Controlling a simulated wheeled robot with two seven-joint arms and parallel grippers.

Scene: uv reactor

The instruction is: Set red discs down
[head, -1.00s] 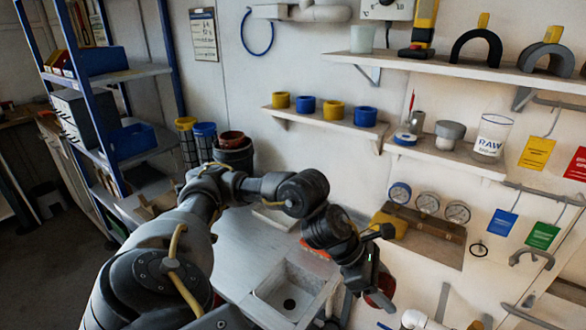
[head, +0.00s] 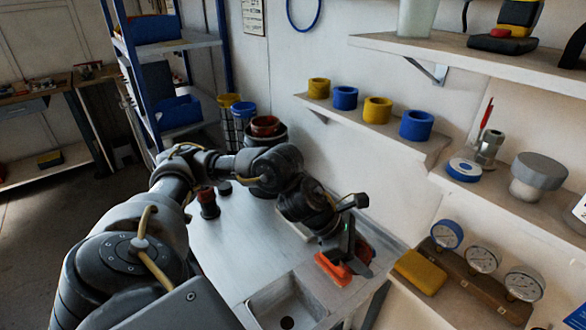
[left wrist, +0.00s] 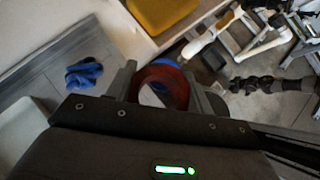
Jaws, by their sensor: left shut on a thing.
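My left gripper (head: 350,258) is over the counter (head: 225,245), near the sink, in the head view. It is shut on a dark red ring-shaped disc (head: 363,249). In the left wrist view the red disc (left wrist: 168,76) sits between the two fingers (left wrist: 160,88), with blue showing behind it. An orange-red object (head: 331,270) is just below and left of the gripper in the head view; I cannot tell what it is. My right gripper is not in view.
A sink (head: 285,303) is in front of the gripper. A yellow block (head: 420,272) and gauges (head: 484,259) are to the right. A dark pot (head: 266,137) and a dark red-topped cylinder (head: 207,203) stand behind my arm. A blue cloth (left wrist: 84,75) shows in the left wrist view.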

